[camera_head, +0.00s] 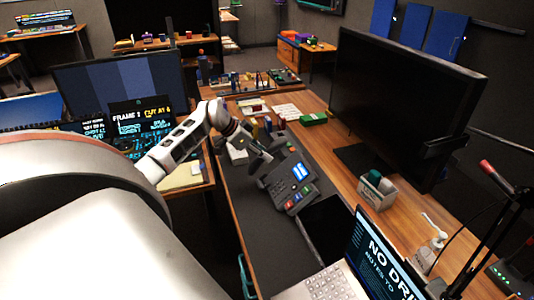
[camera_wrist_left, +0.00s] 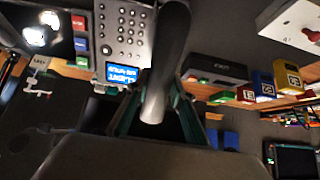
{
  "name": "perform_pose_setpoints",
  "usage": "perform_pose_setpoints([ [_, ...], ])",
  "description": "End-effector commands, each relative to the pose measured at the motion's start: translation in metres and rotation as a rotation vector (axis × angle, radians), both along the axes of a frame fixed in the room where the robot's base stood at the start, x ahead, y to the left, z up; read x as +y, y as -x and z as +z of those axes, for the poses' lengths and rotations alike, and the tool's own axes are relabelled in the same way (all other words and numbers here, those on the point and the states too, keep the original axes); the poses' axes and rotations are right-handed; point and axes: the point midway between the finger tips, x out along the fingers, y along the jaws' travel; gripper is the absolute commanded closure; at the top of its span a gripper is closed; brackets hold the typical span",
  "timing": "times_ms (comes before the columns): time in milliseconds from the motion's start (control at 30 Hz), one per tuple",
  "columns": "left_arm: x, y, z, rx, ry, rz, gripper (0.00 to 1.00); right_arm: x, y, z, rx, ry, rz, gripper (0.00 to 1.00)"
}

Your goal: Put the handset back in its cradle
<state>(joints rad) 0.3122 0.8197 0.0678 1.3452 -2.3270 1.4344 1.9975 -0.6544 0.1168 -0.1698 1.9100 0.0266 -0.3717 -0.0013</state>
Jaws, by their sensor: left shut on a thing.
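The desk phone (camera_head: 283,187) stands on the dark desk mat with its screen lit blue. In the left wrist view its keypad and screen (camera_wrist_left: 122,72) fill the upper left. My left gripper (camera_head: 258,160) is at the phone's left side in the head view. In the left wrist view the dark handset (camera_wrist_left: 172,50) runs between the fingers of the gripper (camera_wrist_left: 155,108), which is shut on it. The handset lies alongside the keypad. Whether it touches the cradle cannot be told; the handset and arm cover that part of the phone. My right gripper is out of view.
A large monitor (camera_head: 400,95) stands right of the phone. Small coloured blocks (camera_wrist_left: 262,83) stand beside the phone. The dark mat (camera_head: 245,200) left of the phone is clear.

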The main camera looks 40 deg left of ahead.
Motion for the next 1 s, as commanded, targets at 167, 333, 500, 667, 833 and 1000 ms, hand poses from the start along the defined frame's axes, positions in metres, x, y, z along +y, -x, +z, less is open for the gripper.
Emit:
perform_pose_setpoints([
  [167, 0.000, 0.000, 0.001, 0.000, -0.001, -0.001, 1.00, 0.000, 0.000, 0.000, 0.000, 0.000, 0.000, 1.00],
  [333, -0.002, -0.003, -0.004, -0.001, 0.002, -0.001, 1.00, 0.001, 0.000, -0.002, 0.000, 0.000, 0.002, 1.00],
  [500, -0.006, -0.010, -0.013, 0.000, 0.002, -0.002, 1.00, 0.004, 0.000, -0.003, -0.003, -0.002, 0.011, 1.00],
  [667, -0.009, -0.017, -0.021, -0.001, 0.002, -0.002, 1.00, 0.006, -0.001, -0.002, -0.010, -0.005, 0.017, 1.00],
  [833, -0.013, -0.024, -0.031, -0.001, 0.002, -0.001, 1.00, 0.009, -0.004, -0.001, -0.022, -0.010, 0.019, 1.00],
  [1000, -0.017, -0.031, -0.040, 0.000, 0.002, -0.001, 1.00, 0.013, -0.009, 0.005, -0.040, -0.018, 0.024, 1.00],
])
